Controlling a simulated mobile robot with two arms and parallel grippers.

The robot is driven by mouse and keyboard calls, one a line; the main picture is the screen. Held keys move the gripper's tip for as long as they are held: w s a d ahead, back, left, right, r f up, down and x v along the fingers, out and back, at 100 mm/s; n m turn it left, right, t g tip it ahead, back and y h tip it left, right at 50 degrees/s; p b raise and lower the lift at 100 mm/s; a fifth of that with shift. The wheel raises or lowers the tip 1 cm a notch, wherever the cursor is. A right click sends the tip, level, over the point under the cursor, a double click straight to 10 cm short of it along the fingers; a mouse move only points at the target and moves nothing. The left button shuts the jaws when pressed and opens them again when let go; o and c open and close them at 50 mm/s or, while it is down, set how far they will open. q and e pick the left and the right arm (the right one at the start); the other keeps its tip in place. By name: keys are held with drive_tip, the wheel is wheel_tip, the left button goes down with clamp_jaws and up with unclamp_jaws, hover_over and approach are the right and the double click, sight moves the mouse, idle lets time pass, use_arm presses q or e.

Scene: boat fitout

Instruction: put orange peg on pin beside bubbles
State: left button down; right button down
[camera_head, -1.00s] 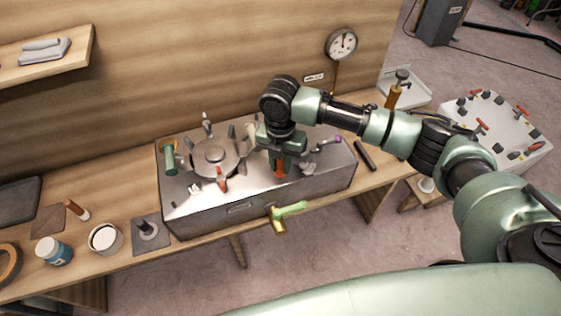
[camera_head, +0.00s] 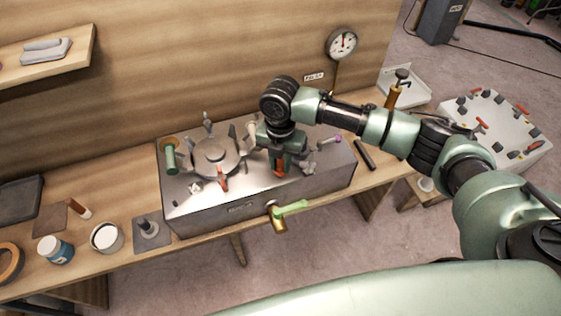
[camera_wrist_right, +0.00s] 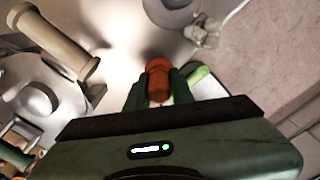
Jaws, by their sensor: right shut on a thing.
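My right gripper (camera_head: 280,163) is shut on the orange peg (camera_wrist_right: 158,80), low over the right half of the metal box top (camera_head: 262,189). In the head view, the peg's lower end shows below the fingers close to the box top; I cannot tell whether it touches. A pale lumpy cluster, likely the bubbles (camera_head: 308,167), sits just right of the gripper; the wrist view shows it (camera_wrist_right: 203,32) apart from the peg. Another small pale cluster (camera_head: 195,188) lies at the left of the box top. No pin under the peg is visible. My left gripper is out of view.
A round spoked metal part (camera_head: 216,157) stands left of the gripper, with a green-capped post (camera_head: 170,158) beyond it. A brass valve with a green handle (camera_head: 290,208) sticks out of the box front. A purple-tipped lever (camera_head: 330,141) stands at the right.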

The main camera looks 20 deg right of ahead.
drive_tip(key=shift+f, duration=0.1)
drive_tip(key=shift+f, duration=0.6)
drive_tip(key=shift+f, duration=0.1)
idle(0.4)
drive_tip(key=shift+f, duration=0.4)
drive_tip(key=shift+f, duration=0.1)
drive_tip(key=c, duration=1.1)
unclamp_jaws()
drive_tip(key=shift+c, duration=0.2)
